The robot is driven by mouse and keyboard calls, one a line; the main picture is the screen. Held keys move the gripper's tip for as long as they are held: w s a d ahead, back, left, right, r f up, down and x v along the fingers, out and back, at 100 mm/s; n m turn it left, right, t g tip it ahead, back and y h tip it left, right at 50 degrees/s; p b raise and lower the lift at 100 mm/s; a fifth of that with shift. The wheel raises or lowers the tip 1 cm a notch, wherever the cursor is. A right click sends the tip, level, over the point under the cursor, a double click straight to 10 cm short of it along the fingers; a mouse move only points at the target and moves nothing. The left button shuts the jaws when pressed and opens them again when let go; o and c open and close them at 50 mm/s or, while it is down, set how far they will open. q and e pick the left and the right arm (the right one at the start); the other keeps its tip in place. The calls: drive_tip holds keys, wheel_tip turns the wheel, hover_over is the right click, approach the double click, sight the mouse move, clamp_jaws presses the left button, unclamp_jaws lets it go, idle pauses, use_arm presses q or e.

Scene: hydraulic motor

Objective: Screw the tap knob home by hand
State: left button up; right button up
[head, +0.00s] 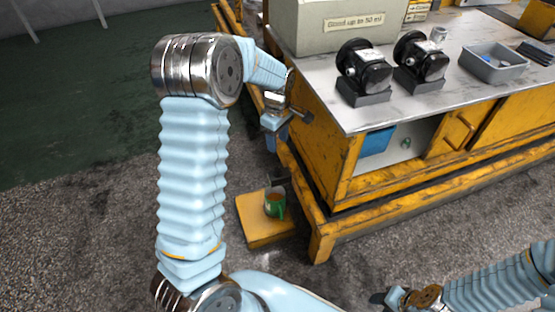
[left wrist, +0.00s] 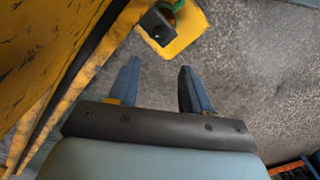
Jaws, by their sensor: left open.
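My left gripper (head: 287,119) is beside the end of the yellow bench. In the left wrist view its two blue fingers (left wrist: 160,78) are apart with nothing between them. A dark block with a hole in its end (left wrist: 156,25), which may be the tap, juts out past the fingertips; it also shows in the head view (head: 277,180). It is apart from the fingers. I cannot make out a tap knob for certain. My right gripper (head: 388,298) is at the bottom right of the head view, too small and partly cut off to judge.
A green mug (head: 274,203) with brown content stands on a yellow step (head: 262,235) below the dark block. The yellow bench (head: 310,165) is close to my left arm. Two black motors (head: 364,72) (head: 420,62) and a grey tray (head: 494,64) are on its top.

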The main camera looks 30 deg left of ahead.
sight(277, 169)
use_arm(q)
wheel_tip(277, 169, down, 13)
drive_tip(key=shift+f+b, duration=0.2)
drive_tip(key=shift+b, duration=0.65)
clamp_jaws()
